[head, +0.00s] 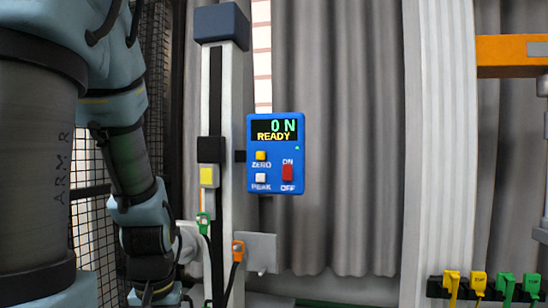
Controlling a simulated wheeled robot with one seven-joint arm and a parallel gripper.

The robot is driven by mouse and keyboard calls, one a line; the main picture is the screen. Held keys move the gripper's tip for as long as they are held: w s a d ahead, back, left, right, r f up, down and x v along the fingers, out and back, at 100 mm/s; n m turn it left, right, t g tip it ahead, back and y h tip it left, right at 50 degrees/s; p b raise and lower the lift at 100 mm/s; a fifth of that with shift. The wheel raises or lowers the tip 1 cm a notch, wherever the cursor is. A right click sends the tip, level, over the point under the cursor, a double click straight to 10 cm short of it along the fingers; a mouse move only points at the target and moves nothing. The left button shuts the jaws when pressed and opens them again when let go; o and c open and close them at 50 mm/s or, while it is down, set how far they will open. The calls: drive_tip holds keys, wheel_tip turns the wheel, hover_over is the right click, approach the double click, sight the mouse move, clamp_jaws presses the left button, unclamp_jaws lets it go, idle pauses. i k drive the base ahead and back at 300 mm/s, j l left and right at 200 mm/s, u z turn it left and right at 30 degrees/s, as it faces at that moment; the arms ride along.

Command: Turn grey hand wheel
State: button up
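I cannot make out a grey hand wheel for certain in the head view. A pale grey rounded part (188,240) shows just right of my wrist, low on the upright column (216,120), partly hidden by my arm. I cannot tell whether it is the wheel. My arm hangs down the left side, and its lower end runs to the bottom edge of the picture. My gripper's fingers are not in view.
A blue force display (276,153) reading "0 N READY" is beside the column. A grey plate (262,252) and green and orange clips (238,250) are lower down. Black mesh (90,220) stands behind my arm. Yellow and green clips (478,284) line the bottom right.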

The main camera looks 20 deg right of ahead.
sight(190, 251)
drive_tip(key=u, duration=0.9)
drive_tip(key=k+l+u, duration=0.1)
drive_tip(key=k+u, duration=0.15)
drive_tip(key=u, duration=0.15)
drive_tip(key=k+u, duration=0.2)
drive_tip(key=u, duration=0.25)
drive_tip(key=k+u, duration=0.25)
drive_tip(key=u, duration=0.15)
